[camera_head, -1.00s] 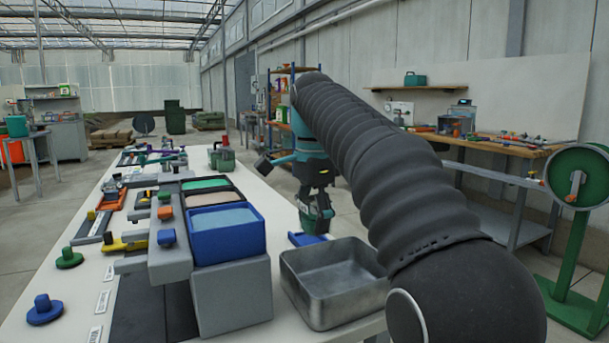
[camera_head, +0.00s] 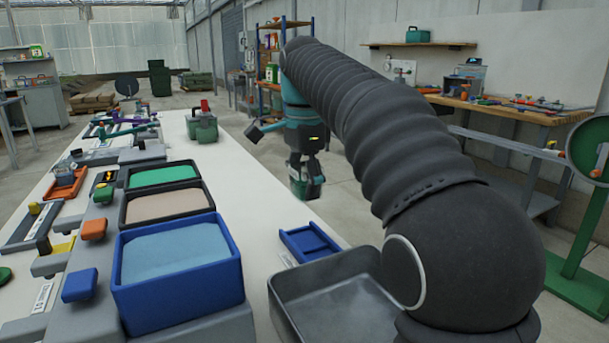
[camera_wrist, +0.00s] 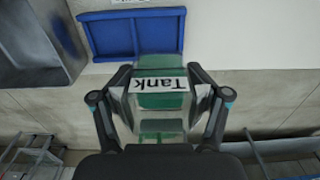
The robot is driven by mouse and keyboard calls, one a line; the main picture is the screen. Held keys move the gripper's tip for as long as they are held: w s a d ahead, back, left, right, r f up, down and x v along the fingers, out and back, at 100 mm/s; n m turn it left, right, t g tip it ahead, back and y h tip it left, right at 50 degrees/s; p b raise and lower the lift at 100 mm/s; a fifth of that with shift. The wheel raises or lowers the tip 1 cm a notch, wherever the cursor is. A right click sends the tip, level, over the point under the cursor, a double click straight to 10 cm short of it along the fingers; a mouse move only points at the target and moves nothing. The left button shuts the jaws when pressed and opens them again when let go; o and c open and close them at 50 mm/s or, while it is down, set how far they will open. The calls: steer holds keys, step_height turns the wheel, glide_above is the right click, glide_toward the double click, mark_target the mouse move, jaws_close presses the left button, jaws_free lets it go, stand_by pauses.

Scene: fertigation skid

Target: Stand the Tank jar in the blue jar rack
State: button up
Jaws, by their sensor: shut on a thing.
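My gripper (camera_wrist: 160,82) is shut on the Tank jar (camera_wrist: 160,102), a clear jar with green in it and a white "Tank" label. The label reads upside down in the wrist view. In the head view the jar (camera_head: 307,188) hangs roughly upright below my gripper (camera_head: 306,165), by the table's right edge, apart from the rack. The blue jar rack (camera_head: 308,243) lies low on the table near that edge, nearer the camera than the jar. It also shows in the wrist view (camera_wrist: 108,37), just beyond the jar. Its compartments look empty; the jar covers part of the table edge.
A grey metal tray (camera_head: 330,285) stands on the table (camera_head: 240,200) close to the rack. Left of it are a blue bin (camera_head: 180,270) and other filled bins. A green can (camera_head: 203,128) stands farther back. Open floor lies right of the table.

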step_height(320, 180, down, 2)
steer(key=shift+f, duration=0.2)
steer(key=b, duration=0.6)
glide_above(304, 240)
step_height(304, 240, down, 5)
steer(key=shift+r, duration=0.1)
steer(key=shift+f, duration=1.05)
steer(key=o, duration=1.8)
steer(key=shift+o, duration=0.2)
steer(key=shift+r, duration=0.1)
